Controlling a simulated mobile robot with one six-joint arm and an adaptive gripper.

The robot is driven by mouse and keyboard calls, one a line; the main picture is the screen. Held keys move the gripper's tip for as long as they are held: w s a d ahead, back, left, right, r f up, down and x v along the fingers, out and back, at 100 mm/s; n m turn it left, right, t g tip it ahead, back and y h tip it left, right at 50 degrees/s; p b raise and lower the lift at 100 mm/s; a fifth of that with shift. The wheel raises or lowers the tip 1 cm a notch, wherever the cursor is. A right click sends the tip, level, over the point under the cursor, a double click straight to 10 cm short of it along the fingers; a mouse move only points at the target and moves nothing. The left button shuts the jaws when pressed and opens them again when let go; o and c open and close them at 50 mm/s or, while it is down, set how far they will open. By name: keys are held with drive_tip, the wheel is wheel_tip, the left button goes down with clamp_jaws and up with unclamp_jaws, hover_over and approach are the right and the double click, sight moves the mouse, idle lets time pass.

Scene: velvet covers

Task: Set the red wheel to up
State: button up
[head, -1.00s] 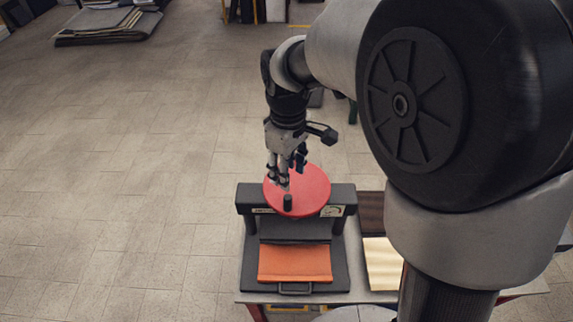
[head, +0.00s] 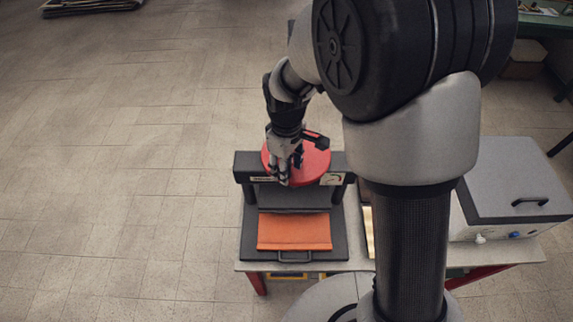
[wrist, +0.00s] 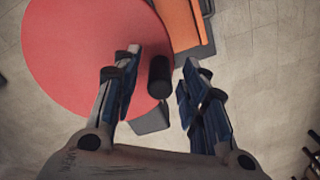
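The red wheel (head: 318,160) lies on top of a black press (head: 246,170) and also fills the upper left of the wrist view (wrist: 75,50). Its black knob (wrist: 159,77) stands near the rim. My gripper (head: 284,182) is down at the wheel's near left edge. In the wrist view my gripper (wrist: 163,72) is open, one finger on each side of the knob, with a visible gap on the right. The knob is hidden behind my gripper in the head view. I see no clear up mark on the wheel.
An orange cloth (head: 294,231) lies on the press bed. The press stands on a table (head: 354,265). A grey lidded box (head: 513,180) with a black handle stands on the table's right. My arm hides part of the table. The floor on the left is clear.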

drive_tip(key=shift+c, duration=0.5)
clamp_jaws()
